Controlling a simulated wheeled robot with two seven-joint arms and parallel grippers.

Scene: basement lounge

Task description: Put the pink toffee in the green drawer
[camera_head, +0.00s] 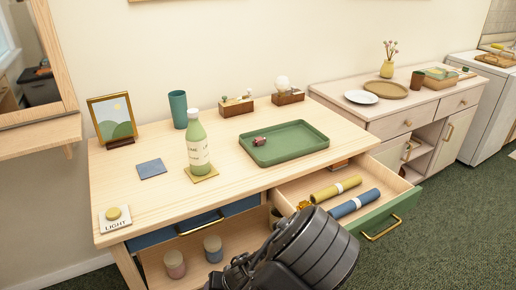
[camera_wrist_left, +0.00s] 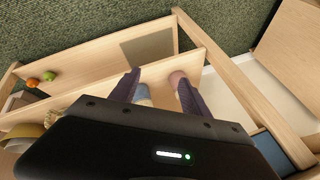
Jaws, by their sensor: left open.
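The pink toffee (camera_head: 260,141), a small wrapped sweet, lies in the green tray (camera_head: 300,151) on the wooden table, near the tray's left end. The green drawer (camera_head: 385,215) at the table's right is pulled open. A yellow roll (camera_head: 335,189) and a blue roll (camera_head: 355,204) lie in it. A dark arm part of mine covers its front left corner. My left gripper (camera_wrist_left: 158,92) is open in the left wrist view, fingers apart with nothing held. Its fingertips do not show clearly in the head view. My right gripper is not in view.
A green bottle (camera_head: 198,150) stands on a yellow coaster, left of the tray. A teal cup (camera_head: 178,109), picture frame (camera_head: 112,118) and two small wooden boxes stand behind. The blue drawer (camera_head: 161,238) appears shut. Two lidded jars, pink (camera_head: 175,264) and blue-grey (camera_head: 213,249), stand below it.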

